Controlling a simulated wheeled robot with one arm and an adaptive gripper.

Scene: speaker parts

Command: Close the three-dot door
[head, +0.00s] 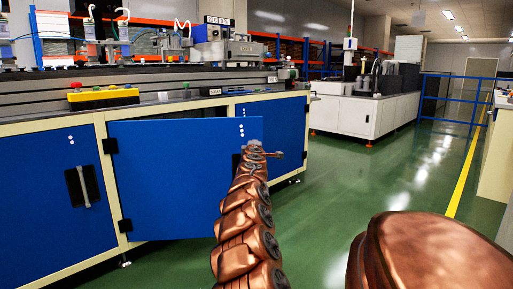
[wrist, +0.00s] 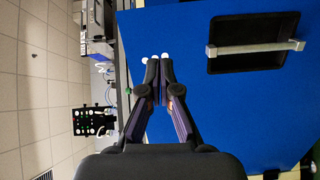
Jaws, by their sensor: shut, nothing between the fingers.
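The three-dot door (head: 170,175) is a blue cabinet panel with white dots near its upper right corner. It is hinged on its left side and stands swung out from the cabinet front. In the wrist view the blue door (wrist: 225,110) fills the right side, with its recessed dark handle (wrist: 265,47) at upper right. My gripper (wrist: 160,62) has its fingers together and empty, with the tips over the white dots. In the head view my gripper (head: 266,153) is at the door's right edge, partly hiding the handle area. I cannot tell whether the tips touch the door.
A closed blue door (head: 58,195) with a dark handle is at left, and another blue panel (head: 278,130) is behind the open door. A yellow box (head: 103,96) with a red button sits on the bench. Green floor (head: 345,185) is clear at right.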

